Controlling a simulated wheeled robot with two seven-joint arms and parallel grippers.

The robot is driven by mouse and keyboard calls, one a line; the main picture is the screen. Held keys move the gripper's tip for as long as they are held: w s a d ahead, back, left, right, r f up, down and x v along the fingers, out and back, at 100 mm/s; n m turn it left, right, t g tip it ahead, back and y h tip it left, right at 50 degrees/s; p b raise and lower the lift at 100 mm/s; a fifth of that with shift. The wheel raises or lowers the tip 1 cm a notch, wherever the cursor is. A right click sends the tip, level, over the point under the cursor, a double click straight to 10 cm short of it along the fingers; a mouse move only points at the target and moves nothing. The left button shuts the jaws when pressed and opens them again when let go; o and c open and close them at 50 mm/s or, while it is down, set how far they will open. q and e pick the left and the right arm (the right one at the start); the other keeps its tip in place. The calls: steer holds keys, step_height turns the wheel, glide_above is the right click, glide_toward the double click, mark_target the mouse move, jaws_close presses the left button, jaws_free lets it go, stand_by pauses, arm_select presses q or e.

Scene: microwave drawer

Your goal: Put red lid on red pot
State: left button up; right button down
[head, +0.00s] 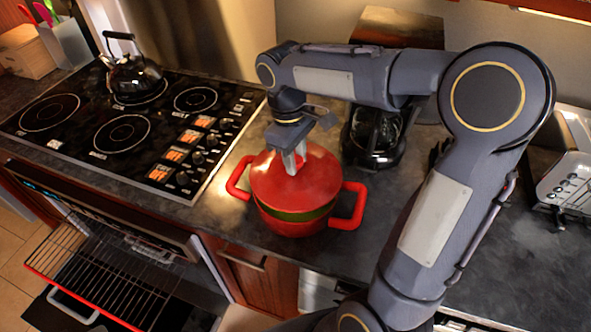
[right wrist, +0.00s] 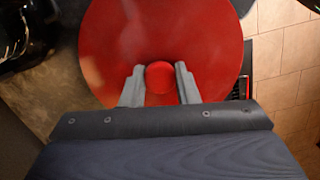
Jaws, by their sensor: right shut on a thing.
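The red pot (head: 292,228) stands on the dark counter right of the stove, with a loop handle on each side. The round red lid (head: 305,180) is over the pot's mouth. A dark green strip shows between lid and pot rim at the front, so the lid does not look flush there; the far side is hidden. My right gripper (head: 294,164) points down and is shut on the lid's knob. In the right wrist view, the red knob (right wrist: 160,77) is between the two grey fingertips, with the lid (right wrist: 110,50) spread below. My left gripper is not in view.
The black stovetop (head: 120,140) with a kettle (head: 130,75) is at left. A dark coffee maker (head: 374,135) stands close behind the pot on the right, and a toaster (head: 568,180) is at far right. An oven rack (head: 100,275) sticks out below the stove.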

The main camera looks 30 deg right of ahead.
steer(key=f+b, duration=0.1)
steer(key=f, duration=0.1)
steer(key=f+b, duration=0.1)
steer(key=b, duration=0.1)
steer(key=shift+w+d+f, duration=0.1)
steer(key=shift+w+f, duration=0.1)
steer(key=shift+f, duration=0.15)
steer(key=shift+r, duration=0.15)
steer(key=shift+f, duration=0.6)
steer(key=c, duration=1.1)
jaws_free()
